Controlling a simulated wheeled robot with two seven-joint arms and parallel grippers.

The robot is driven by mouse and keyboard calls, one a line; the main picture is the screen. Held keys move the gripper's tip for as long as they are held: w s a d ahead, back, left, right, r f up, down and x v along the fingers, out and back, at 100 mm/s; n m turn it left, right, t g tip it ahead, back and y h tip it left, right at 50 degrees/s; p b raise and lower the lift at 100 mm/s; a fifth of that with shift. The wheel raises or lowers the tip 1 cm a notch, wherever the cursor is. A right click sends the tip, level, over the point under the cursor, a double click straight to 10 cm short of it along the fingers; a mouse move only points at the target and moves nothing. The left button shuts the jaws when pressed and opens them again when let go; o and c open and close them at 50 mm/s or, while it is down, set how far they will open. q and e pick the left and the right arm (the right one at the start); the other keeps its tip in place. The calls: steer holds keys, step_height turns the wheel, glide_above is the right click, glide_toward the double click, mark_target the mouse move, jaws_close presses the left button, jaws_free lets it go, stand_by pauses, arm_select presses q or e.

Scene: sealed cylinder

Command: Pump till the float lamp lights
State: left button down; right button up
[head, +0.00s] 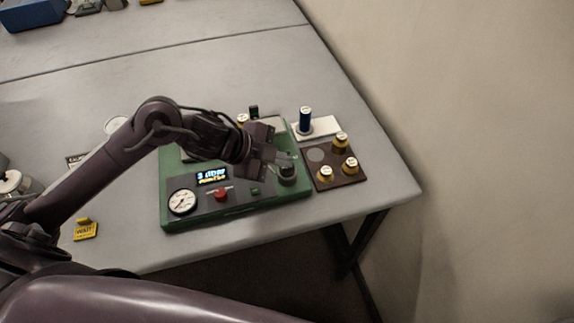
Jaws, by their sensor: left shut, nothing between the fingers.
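A green device (235,210) sits near the table's front edge. On its front are a round white gauge (182,201), a lit blue-and-yellow display (212,175), a red button (220,194) and a dark knob (288,174) at the right. My left gripper (284,160) is shut and empty, with its fingertips just above and behind the dark knob; I cannot tell whether they touch it. My left arm and gripper hide much of the device's top. I cannot pick out the float lamp or whether it is lit. My right gripper is not in view.
A yellow sign (85,230) is at the left. A blue bin (30,14) is far back. The back middle of the table is clear.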

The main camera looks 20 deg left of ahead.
mark_target(282, 168)
arm_select(q)
steer(key=shift+f+b, duration=0.5)
steer(key=shift+f, duration=0.3)
stand_by(0.4)
steer(key=shift+s+r, duration=0.1)
steer(key=shift+r+p, duration=1.25)
steer(key=shift+p, duration=0.05)
step_height(282, 168, up, 5)
steer(key=p, duration=0.5)
steer(key=shift+r, duration=0.15)
stand_by(0.8)
